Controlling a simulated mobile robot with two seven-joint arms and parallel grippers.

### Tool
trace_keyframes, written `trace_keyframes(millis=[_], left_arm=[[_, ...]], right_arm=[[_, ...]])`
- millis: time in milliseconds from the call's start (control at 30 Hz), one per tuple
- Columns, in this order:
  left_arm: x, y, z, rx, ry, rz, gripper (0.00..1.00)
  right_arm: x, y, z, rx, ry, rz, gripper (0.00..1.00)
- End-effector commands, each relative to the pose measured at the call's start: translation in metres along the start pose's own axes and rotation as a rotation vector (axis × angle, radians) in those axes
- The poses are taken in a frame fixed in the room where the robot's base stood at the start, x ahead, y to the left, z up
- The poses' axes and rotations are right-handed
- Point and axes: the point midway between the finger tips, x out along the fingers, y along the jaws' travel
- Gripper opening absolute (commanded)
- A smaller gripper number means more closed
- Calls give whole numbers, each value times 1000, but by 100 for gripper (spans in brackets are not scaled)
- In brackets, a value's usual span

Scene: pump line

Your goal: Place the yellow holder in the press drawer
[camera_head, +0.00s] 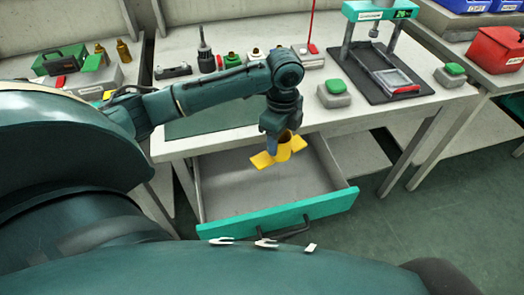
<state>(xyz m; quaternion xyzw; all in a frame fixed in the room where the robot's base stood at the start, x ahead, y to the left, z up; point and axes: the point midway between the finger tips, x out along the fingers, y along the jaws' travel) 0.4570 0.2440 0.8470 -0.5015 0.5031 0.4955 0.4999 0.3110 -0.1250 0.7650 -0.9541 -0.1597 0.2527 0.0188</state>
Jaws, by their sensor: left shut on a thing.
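The yellow holder (264,160) has a round upright cup with flat wings on either side. It is in the grip of my left gripper (281,137), which points down and is shut on it; the fingertips are partly hidden. The holder appears over the back right part of an open grey drawer with a teal front (278,216). I cannot tell its exact height above the drawer floor. The drawer sticks out below the table and its visible floor is empty. My right gripper is not in view.
A press with a teal top (380,12) stands on a dark mat at the back right. Two green-topped button boxes (334,93) (450,75) flank it. Several small parts stand along the table's back. A red bin (495,48) is at far right. My left arm crosses above the table.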

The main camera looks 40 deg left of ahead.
Motion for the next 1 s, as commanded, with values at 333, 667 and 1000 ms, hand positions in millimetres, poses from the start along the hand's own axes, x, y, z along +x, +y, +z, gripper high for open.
trace_keyframes(millis=[333, 667, 1000], left_arm=[[34, -6, 13, 303, -8, 8, 24], [84, -6, 13, 310, -8, 5, 24], [122, -6, 14, 308, -9, 6, 24]], right_arm=[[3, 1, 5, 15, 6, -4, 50], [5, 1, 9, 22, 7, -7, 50], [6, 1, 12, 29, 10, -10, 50]])
